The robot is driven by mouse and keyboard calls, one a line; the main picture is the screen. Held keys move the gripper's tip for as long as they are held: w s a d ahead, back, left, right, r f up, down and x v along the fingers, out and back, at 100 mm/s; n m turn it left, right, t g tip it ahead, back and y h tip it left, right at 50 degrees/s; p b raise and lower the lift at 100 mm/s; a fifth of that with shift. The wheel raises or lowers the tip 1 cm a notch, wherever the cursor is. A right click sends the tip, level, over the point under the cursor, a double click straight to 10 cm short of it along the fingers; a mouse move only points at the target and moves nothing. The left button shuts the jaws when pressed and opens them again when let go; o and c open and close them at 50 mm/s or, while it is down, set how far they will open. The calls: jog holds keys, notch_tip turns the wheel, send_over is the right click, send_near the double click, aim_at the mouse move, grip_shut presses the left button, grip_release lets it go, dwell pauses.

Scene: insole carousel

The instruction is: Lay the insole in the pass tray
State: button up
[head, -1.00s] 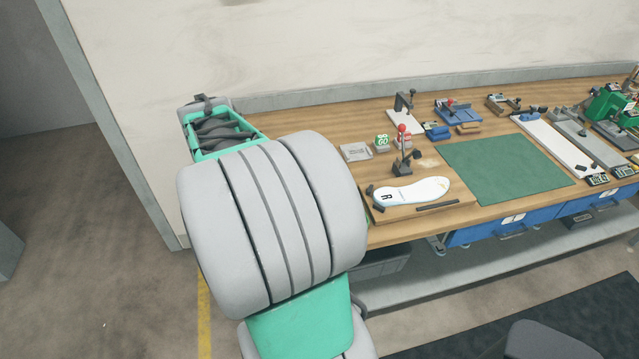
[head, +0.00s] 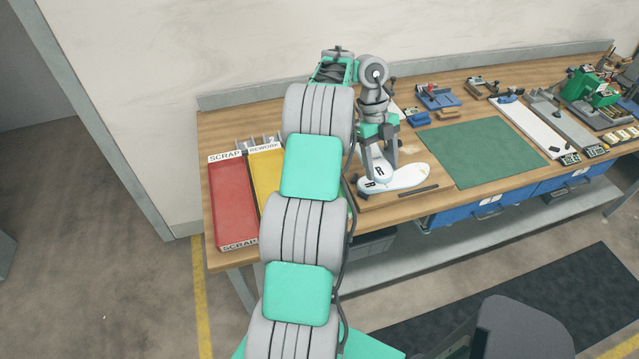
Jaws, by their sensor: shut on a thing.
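My gripper (head: 379,160) is over the wooden board at the middle of the bench, pointing down.
A red scrap tray (head: 231,200) and a yellow rework tray (head: 268,175) lie at the bench's left end, the yellow one partly behind my arm. A green mat (head: 485,153) lies clear to the right. Fixtures and blue blocks (head: 438,97) stand along the back.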

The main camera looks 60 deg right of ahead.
jog(key=w+a+f+b, duration=0.2)
jog(key=w+f+b, duration=0.1)
jog(key=w+a+f+b, duration=0.2)
jog(key=w+f+b, duration=0.1)
jog(key=w, duration=0.1)
jog(key=w+a+f+b, duration=0.3)
jog(key=w, duration=0.1)
jog(key=shift+w+f, duration=0.15)
jog(key=shift+f, duration=0.25)
jog(key=f, duration=0.1)
jog(key=f+b, duration=0.1)
jog(key=shift+w+a+f+b, duration=0.2)
jog(key=shift+f+b, duration=0.1)
jog(key=shift+f, duration=0.25)
jog(key=shift+f, duration=0.1)
jog(key=shift+f, duration=0.15)
jog(key=o, duration=1.2)
